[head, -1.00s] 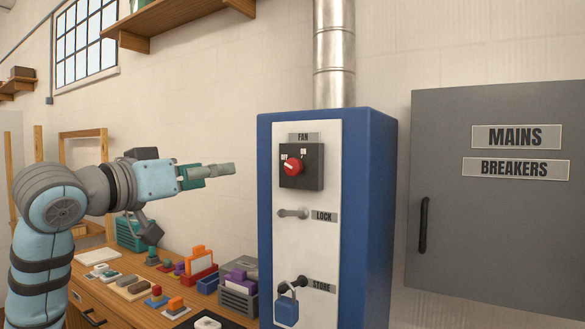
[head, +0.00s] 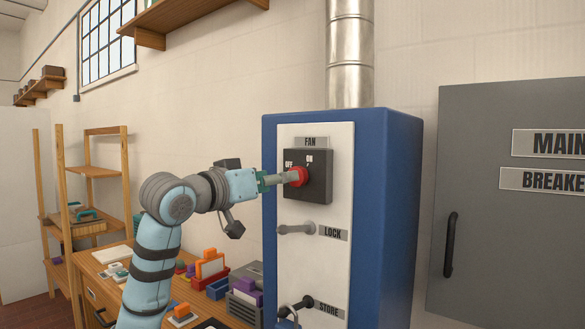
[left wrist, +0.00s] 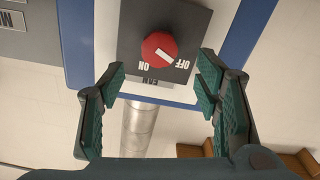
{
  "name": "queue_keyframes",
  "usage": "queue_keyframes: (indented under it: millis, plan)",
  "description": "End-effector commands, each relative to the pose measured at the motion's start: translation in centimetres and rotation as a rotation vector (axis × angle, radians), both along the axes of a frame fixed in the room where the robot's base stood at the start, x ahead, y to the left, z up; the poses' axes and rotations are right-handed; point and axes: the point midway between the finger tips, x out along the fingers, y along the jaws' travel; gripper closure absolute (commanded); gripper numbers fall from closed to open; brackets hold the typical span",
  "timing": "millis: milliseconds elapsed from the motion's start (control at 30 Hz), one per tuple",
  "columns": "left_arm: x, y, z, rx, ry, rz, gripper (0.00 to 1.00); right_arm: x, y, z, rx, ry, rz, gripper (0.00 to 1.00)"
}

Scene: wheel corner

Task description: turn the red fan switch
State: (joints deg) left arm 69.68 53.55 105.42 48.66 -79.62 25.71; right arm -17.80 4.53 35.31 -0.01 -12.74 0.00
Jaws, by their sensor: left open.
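The red fan switch (head: 299,176) is a round knob on a dark box (head: 318,186) under a FAN label, on the white panel of a blue cabinet. In the left wrist view the red knob (left wrist: 160,48) lies between and just ahead of the fingertips, with its pale bar tilted toward OFF. My left gripper (head: 286,178) is open at the knob, its fingers at either side of it; the left wrist view also shows its spread green pads (left wrist: 161,80). I cannot tell whether the fingers touch the knob. My right gripper is not in view.
Below the switch are a grey LOCK handle (head: 297,229) and a STORE handle with a blue padlock. A grey breaker cabinet (head: 505,240) stands to the right. A wooden bench with several small parts and a shelf rack (head: 95,172) are at left.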

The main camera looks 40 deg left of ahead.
Motion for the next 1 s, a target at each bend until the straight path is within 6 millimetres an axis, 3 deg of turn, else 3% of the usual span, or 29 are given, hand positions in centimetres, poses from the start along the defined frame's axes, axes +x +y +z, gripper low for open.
queue_keyframes:
  millis: [100, 200, 567, 867, 1000]
  plan:
    - [3.0, -0.1, 0.3, -0.005, 0.003, -0.005, 0.43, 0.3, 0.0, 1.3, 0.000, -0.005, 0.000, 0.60]
    - [4.6, -0.1, 0.3, -0.003, 0.001, -0.005, 0.43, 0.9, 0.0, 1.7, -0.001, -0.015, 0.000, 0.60]
    - [5.5, -0.1, 0.1, 0.001, -0.001, -0.004, 0.43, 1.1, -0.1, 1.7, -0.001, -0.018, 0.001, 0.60]
    - [5.5, -0.1, 0.1, 0.000, -0.001, -0.005, 0.91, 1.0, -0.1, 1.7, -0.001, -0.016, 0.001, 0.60]
    - [5.5, -0.2, 0.1, 0.003, 0.000, -0.006, 0.91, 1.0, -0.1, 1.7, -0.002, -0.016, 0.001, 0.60]
